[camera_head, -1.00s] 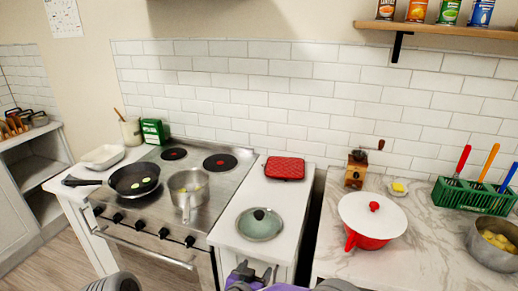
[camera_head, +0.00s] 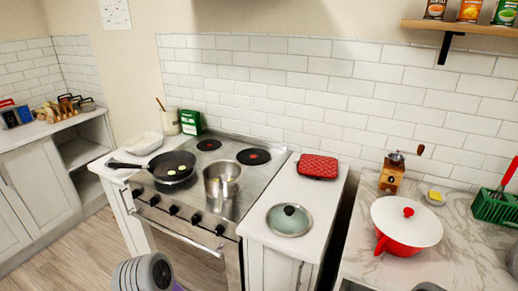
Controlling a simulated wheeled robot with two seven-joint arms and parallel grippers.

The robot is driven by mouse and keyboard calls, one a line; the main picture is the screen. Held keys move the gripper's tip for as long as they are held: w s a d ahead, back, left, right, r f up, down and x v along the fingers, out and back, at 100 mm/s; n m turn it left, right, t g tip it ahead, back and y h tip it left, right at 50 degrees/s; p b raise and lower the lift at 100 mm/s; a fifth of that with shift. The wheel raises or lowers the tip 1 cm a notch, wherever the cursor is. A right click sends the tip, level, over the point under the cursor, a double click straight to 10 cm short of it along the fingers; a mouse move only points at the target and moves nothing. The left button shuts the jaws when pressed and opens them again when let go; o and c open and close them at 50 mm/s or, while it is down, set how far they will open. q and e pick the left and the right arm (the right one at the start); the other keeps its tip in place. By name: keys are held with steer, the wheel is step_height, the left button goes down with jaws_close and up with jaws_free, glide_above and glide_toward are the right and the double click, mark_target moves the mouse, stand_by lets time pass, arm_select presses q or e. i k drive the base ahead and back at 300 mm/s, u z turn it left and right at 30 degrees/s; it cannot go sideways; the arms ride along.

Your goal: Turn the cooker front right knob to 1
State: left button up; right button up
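The steel cooker (camera_head: 250,180) stands left of the middle, with a row of several black knobs along its front edge. The rightmost knob (camera_head: 219,229) is just above the oven handle, and another knob (camera_head: 195,219) is to its left. Their pointers and numbers are too small to read. Neither gripper shows; only grey parts of my arms appear at the bottom edge.
A narrow white counter right of the cooker holds a glass lid (camera_head: 289,219) and a red quilted pad (camera_head: 318,166). The marble counter holds a red pot with a white lid (camera_head: 406,221) and a coffee grinder (camera_head: 392,172). Open floor (camera_head: 70,262) lies front left.

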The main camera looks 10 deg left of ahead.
mark_target(195, 219)
steer(key=u, duration=0.5)
steer(key=k, duration=0.6)
steer(key=u, duration=0.9)
steer(key=i, duration=1.05)
steer(key=u, duration=0.25)
